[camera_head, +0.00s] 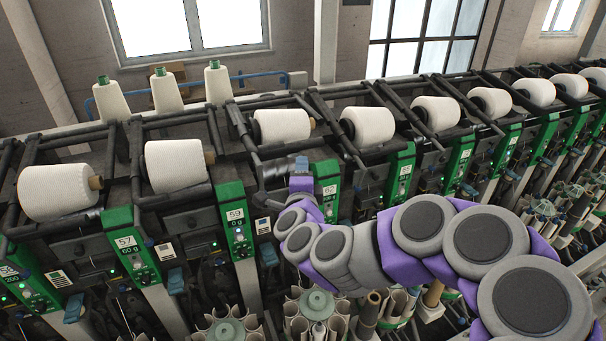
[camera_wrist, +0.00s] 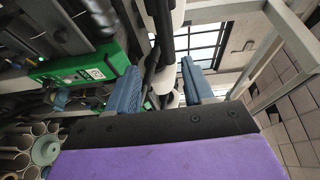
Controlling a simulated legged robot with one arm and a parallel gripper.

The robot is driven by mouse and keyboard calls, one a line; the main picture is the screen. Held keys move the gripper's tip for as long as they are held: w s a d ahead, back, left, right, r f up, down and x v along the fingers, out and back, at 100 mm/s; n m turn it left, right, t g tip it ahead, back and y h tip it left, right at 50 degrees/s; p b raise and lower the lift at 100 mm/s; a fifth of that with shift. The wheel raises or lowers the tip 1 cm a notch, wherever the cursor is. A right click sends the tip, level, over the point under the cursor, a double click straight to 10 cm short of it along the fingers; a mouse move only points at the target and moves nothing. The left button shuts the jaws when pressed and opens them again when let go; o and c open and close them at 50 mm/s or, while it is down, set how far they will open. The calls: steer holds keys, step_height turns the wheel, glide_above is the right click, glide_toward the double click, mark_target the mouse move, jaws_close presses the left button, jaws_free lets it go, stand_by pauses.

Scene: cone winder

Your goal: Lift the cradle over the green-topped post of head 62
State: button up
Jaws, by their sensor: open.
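The green-topped post of head 62 (camera_head: 327,188) stands just right of my gripper (camera_head: 300,168) in the head view. A green post top with a white label (camera_wrist: 90,68) shows left of my fingers in the wrist view. The cradle is a dark frame (camera_head: 243,128) holding a white yarn package (camera_head: 283,125); its front end lies beside my gripper. In the wrist view, my gripper (camera_wrist: 160,88) is open, with blue fingers apart. A dark bar (camera_wrist: 166,45) shows between them; I cannot tell whether it lies within their reach. My wrist hides part of the cradle's front.
Head 59's post (camera_head: 236,218) and package (camera_head: 175,166) stand to the left. Another package (camera_head: 368,126) and green post (camera_head: 400,172) stand close on the right. Holders with upright tubes (camera_head: 318,305) fill the space below. Several cones (camera_head: 166,90) stand behind.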

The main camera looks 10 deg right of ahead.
steer(key=shift+s+a+b, duration=0.2)
steer(key=shift+s+b, duration=0.3)
steer(key=shift+b, duration=0.25)
steer(key=shift+s+a+b, duration=0.15)
steer(key=shift+s+b, duration=0.35)
steer(key=shift+b, duration=0.2)
steer(key=shift+a, duration=0.15)
